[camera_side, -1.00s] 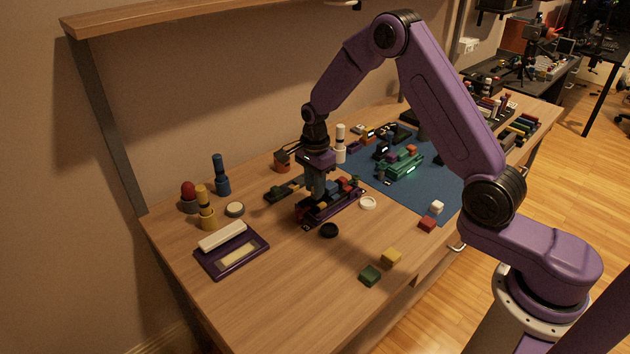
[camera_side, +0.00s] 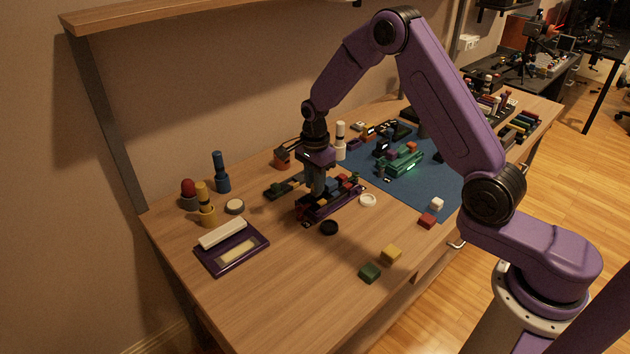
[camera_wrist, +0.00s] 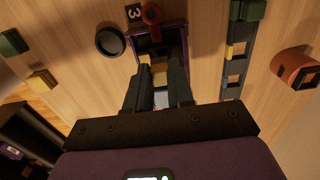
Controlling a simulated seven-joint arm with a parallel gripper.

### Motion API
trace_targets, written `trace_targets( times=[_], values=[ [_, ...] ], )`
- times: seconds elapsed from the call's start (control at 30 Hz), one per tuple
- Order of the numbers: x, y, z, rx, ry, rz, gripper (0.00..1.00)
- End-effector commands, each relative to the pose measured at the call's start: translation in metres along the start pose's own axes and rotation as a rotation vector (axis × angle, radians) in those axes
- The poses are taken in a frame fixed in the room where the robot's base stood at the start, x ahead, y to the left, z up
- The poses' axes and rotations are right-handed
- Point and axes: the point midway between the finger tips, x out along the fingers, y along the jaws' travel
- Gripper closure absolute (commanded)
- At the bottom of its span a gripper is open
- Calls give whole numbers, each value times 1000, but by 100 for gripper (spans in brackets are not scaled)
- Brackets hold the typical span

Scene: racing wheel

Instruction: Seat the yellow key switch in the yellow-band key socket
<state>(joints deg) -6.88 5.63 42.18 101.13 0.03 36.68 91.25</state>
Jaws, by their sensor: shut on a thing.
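My gripper (camera_wrist: 161,74) points down with its fingers close together on a small yellow piece (camera_wrist: 159,72), which looks like the yellow key switch; most of it is hidden between the fingers. In the side view my gripper (camera_side: 318,192) is low over a purple tray (camera_side: 334,208) with several coloured blocks. The tray's dark end also shows beyond the fingertips in the wrist view (camera_wrist: 143,43).
A red knob (camera_wrist: 151,12) stands at the tray's end. Loose yellow (camera_side: 391,254) and green (camera_side: 370,272) blocks lie nearer the front. An orange cup (camera_wrist: 294,67) stands right of the strip.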

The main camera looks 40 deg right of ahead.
Motion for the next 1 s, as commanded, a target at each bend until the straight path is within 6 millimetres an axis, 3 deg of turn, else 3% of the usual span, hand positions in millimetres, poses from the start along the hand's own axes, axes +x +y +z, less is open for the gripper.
trace_targets(
  times=[1.0],
  values=[
    [10,0,0,0,0,0,100]
  ],
)
